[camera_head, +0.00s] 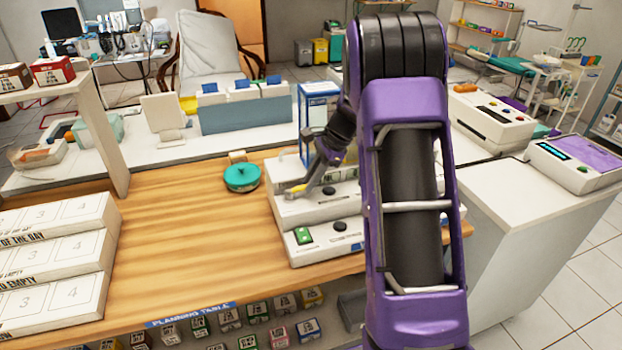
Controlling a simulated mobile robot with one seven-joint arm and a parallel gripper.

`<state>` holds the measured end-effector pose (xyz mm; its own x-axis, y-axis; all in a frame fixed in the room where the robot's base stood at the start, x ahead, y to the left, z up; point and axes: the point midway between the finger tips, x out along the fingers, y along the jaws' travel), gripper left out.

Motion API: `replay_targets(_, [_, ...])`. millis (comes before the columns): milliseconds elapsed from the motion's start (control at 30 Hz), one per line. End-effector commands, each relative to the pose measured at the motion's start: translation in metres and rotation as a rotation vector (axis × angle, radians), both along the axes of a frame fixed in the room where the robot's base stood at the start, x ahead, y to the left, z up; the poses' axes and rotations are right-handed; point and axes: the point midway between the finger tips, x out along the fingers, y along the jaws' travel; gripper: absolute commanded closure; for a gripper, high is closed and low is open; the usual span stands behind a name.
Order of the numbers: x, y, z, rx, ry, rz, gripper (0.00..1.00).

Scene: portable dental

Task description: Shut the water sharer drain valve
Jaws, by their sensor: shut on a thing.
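My gripper (305,186) is small in the head view, over the near left end of a stepped white unit (318,208) on the wooden table. Its fingers are closed around a small yellow piece (296,188), which looks like a lever or handle. The fingers hide part of this piece, and I cannot tell its exact angle. The white unit has black round knobs and a green switch (303,236) on its lower front step. No label that I can read names the water sharer. My purple arm hides the unit's right part.
A round teal-lidded container (241,177) stands left of the unit. A blue-framed box (319,105) stands behind it. White numbered steps (58,255) fill the table's left side. The table's middle is clear. Small boxes sit on a shelf below the front edge.

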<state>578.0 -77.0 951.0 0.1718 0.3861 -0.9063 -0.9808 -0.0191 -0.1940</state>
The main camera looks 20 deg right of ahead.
Motion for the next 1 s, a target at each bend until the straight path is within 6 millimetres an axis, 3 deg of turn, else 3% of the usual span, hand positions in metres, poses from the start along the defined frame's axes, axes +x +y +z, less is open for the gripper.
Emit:
replay_targets(267, [0.0007,0.0002,0.0003,0.000,-0.003,0.001,1.00])
replay_targets(300, [0.0007,0.0001,0.0004,0.000,-0.003,0.001,0.77])
replay_targets(467, [0.0008,0.0003,0.0004,0.000,-0.002,0.000,0.51])
replay_targets(1000, [0.0005,0.0008,0.0001,-0.002,-0.007,-0.022,0.51])
